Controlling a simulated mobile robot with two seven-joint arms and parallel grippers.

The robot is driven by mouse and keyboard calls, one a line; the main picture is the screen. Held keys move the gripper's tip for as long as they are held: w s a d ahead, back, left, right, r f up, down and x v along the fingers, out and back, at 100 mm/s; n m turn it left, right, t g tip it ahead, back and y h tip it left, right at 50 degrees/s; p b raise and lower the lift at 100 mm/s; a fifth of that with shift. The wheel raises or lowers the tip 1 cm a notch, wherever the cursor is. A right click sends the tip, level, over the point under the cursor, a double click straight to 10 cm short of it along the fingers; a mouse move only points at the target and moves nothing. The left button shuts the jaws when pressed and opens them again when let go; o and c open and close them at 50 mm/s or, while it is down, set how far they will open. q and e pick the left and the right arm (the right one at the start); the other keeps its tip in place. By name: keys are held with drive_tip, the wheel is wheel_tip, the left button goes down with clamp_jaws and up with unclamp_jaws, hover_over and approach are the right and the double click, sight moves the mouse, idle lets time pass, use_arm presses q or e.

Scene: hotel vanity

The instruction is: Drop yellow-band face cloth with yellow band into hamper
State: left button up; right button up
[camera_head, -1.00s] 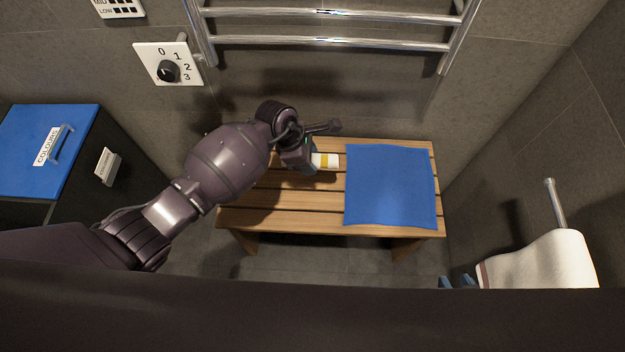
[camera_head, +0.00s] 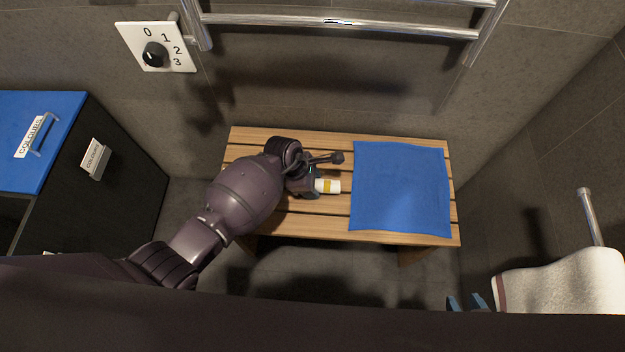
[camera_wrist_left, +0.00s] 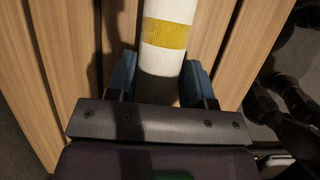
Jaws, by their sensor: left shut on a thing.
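The face cloth (camera_head: 328,186) is a white roll with a yellow band, over the wooden bench left of a blue cloth. In the left wrist view the roll (camera_wrist_left: 168,35) lies between the blue fingers of my left gripper (camera_wrist_left: 162,75), which is shut on it. Whether the roll touches the slats is unclear. In the head view my left gripper (camera_head: 309,183) is partly hidden by its own wrist. A dark unit with a blue lid (camera_head: 40,130) labelled COLOURS, apparently the hamper, stands at left. My right gripper (camera_head: 467,302) shows two parted blue fingertips at the lower right.
The slatted bench (camera_head: 290,228) carries a flat blue cloth (camera_head: 400,190) on its right half. A chrome towel rail (camera_head: 340,27) and a dial plate (camera_head: 155,47) are on the wall. A white towel (camera_head: 560,282) hangs at right.

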use_arm(q)
drive_tip(key=shift+w, duration=0.1)
drive_tip(key=shift+f, duration=0.2)
drive_tip(key=o, duration=0.8)
use_arm(e)
drive_tip(key=shift+w+a+r, duration=0.1)
drive_tip(key=shift+w+r, duration=0.05)
drive_tip(key=shift+w, duration=0.1)
use_arm(q)
drive_tip(key=shift+o, duration=0.2)
drive_tip(key=shift+r, duration=0.1)
drive_tip(key=shift+r, duration=0.35)
drive_tip(key=p+v, duration=0.4)
drive_tip(key=v, duration=0.6)
drive_tip(key=shift+w+r, duration=0.1)
drive_tip(key=shift+a+r, duration=0.35)
drive_tip(key=shift+r, duration=0.25)
use_arm(e)
drive_tip(key=shift+s+d+r+m, duration=0.15)
drive_tip(key=shift+s+r+m, duration=0.05)
drive_tip(key=shift+r, duration=0.25)
drive_tip(key=shift+s+d+r+m, duration=0.15)
drive_tip(key=shift+r+m, duration=0.05)
drive_tip(key=shift+r, duration=0.25)
